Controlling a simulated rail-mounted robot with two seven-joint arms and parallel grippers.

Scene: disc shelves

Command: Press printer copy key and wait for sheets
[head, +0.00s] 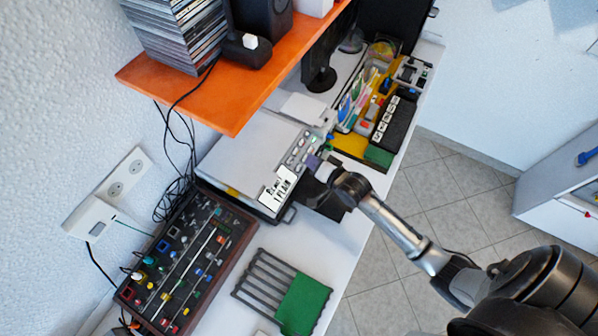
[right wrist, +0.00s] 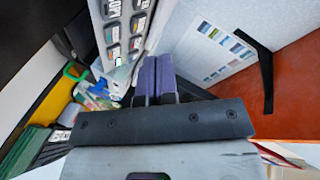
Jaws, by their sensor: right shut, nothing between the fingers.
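The printer (head: 250,148) is a white box on the white table, left of my right arm. Its key panel (head: 299,152) runs along its right edge with several grey keys. My right gripper (head: 313,163) is shut and empty, with purple fingertips close beside the panel. In the right wrist view the shut fingers (right wrist: 156,72) point at the edge of the key panel (right wrist: 126,35), with its keys in a double row. I cannot tell whether the fingertips touch a key. A white label (head: 278,192) with black print is at the printer's front corner. My left gripper is out of view.
An orange shelf (head: 215,97) with discs (head: 178,40) overhangs the printer. A board of coloured knobs (head: 185,262) and a dark rack (head: 262,284) with a green plate lie nearer. A yellow tray (head: 349,145) with pens and small items lies behind the gripper.

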